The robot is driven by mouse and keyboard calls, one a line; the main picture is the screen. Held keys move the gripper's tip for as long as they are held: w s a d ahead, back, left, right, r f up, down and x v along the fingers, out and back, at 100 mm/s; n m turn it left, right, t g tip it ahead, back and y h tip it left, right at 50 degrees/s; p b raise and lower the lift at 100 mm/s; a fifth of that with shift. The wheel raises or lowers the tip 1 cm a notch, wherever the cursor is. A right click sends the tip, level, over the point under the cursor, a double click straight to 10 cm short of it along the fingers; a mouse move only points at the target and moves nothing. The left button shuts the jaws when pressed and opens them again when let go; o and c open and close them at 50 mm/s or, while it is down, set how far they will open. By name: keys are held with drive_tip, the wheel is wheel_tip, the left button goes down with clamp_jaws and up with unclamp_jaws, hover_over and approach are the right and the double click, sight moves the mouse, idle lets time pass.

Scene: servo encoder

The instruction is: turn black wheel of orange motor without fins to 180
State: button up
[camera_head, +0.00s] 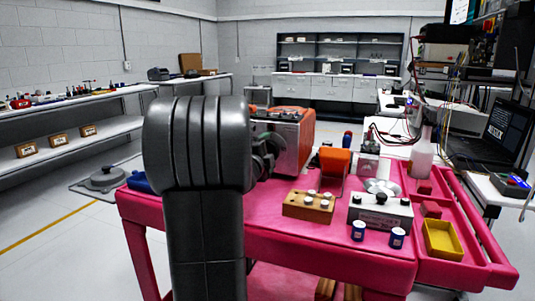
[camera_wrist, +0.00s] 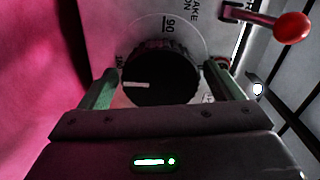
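In the wrist view the black wheel (camera_wrist: 160,72) sits on a pale round dial (camera_wrist: 185,27) marked 90 near its top. A white line on the wheel points left. Another mark at the dial's left edge is partly hidden and hard to read. My gripper (camera_wrist: 161,68) has its two greenish fingers on either side of the wheel, with narrow gaps seeming to show, so it looks open around it. In the head view the orange motor (camera_head: 300,140) stands on the pink cart, and my gripper (camera_head: 266,153) is at its left face, partly hidden by my dark arm.
A lever with a red ball (camera_wrist: 292,27) is right of the dial, beside partly cut-off lettering. The pink cart (camera_head: 290,238) also bears a wooden block (camera_head: 309,206), a grey box with black knobs (camera_head: 380,213), blue-and-white cylinders (camera_head: 359,230) and a yellow tray (camera_head: 443,240).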

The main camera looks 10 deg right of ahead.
drive_tip(key=p+v, duration=0.1)
drive_tip(key=v, duration=1.3)
drive_tip(key=shift+w, duration=0.1)
drive_tip(key=b+x, duration=0.1)
drive_tip(key=x, duration=1.3)
